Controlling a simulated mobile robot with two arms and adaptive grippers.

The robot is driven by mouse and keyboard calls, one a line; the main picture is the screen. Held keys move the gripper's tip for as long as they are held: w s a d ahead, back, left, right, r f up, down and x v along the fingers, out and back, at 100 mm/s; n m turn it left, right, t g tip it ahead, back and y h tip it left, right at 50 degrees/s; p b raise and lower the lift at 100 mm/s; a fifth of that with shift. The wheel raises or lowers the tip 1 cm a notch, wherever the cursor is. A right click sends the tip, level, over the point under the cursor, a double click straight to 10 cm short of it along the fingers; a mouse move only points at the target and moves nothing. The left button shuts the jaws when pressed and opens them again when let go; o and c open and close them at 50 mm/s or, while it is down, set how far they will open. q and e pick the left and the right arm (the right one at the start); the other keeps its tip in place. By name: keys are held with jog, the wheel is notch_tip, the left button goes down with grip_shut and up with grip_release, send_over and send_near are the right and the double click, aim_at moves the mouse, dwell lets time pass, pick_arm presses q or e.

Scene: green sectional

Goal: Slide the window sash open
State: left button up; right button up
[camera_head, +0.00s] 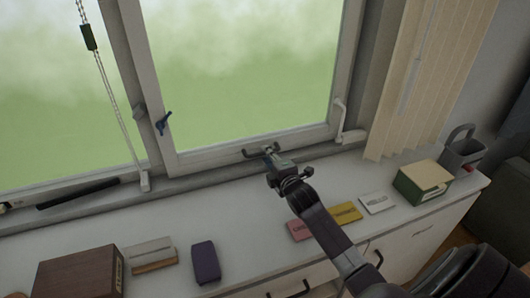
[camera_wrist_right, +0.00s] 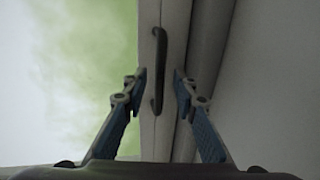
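The window sash (camera_head: 235,151) is a pale frame around a pane with a blurred green and white view. A dark bar handle (camera_head: 251,152) sits on its bottom rail. My right gripper (camera_head: 268,150) is at this handle, its arm reaching in from the lower right. In the right wrist view the handle (camera_wrist_right: 159,62) lies between the two blue-grey fingers of the open gripper (camera_wrist_right: 160,73), with a gap visible on each side. I cannot tell how deep the fingers reach around it. A blue latch (camera_head: 163,123) is on the sash's left stile. My left gripper is not in view.
A blind cord (camera_head: 115,100) hangs left; a beige blind (camera_head: 430,70) stands right.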

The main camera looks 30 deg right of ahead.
jog(key=shift+x, duration=1.35)
grip_shut()
